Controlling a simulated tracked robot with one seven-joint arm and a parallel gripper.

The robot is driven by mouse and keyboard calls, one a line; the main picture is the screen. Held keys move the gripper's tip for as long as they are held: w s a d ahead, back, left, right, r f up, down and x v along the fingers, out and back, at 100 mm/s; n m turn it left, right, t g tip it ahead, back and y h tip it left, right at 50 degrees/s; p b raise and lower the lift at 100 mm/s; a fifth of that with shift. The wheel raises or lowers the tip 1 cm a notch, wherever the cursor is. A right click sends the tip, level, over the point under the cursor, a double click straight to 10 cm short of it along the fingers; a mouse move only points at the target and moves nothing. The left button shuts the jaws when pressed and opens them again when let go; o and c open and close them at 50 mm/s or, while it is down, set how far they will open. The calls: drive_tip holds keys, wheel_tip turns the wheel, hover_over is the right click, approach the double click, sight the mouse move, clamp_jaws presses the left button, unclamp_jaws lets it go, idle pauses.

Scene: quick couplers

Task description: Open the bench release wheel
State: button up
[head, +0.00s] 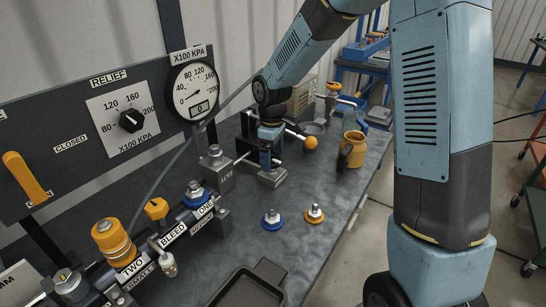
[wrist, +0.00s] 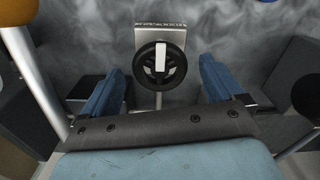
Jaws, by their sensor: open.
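The release wheel (wrist: 172,76) is a black spoked handwheel with a white bar across its upper middle. It sits on a metal block (wrist: 160,33) with a dark label whose text I cannot read. My gripper (wrist: 161,70) is open, with one blue finger on each side of the wheel and a gap between each finger and the rim. Nothing is held. In the head view, my gripper (head: 267,157) is low over the bench beside a small metal block (head: 271,179). The wheel is not clearly visible there, and I cannot tell if finger and block touch.
A yellow jug (head: 352,151) and an orange ball knob (head: 311,142) stand to the right of my gripper. A black tray (head: 248,287) lies nearer. A gauge (head: 194,91) and panel are behind left.

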sight(272, 159)
wheel_tip(272, 159, up, 13)
idle(0.4)
drive_tip(key=shift+r, duration=0.1)
drive_tip(key=s+d+r+m+t, duration=0.3)
drive_tip(key=s+d+r+m, duration=0.5)
drive_tip(key=s+d, duration=0.4)
drive_tip(key=s+d+m+t, duration=0.2)
drive_tip(key=s+d+m, duration=0.2)
drive_tip(key=s, duration=0.9)
drive_tip(key=d+r, duration=0.1)
drive_tip(key=d, duration=0.2)
drive_tip(key=shift+s+m+t, duration=0.3)
drive_tip(key=shift+s+m, duration=0.1)
drive_tip(key=shift+c, duration=0.3)
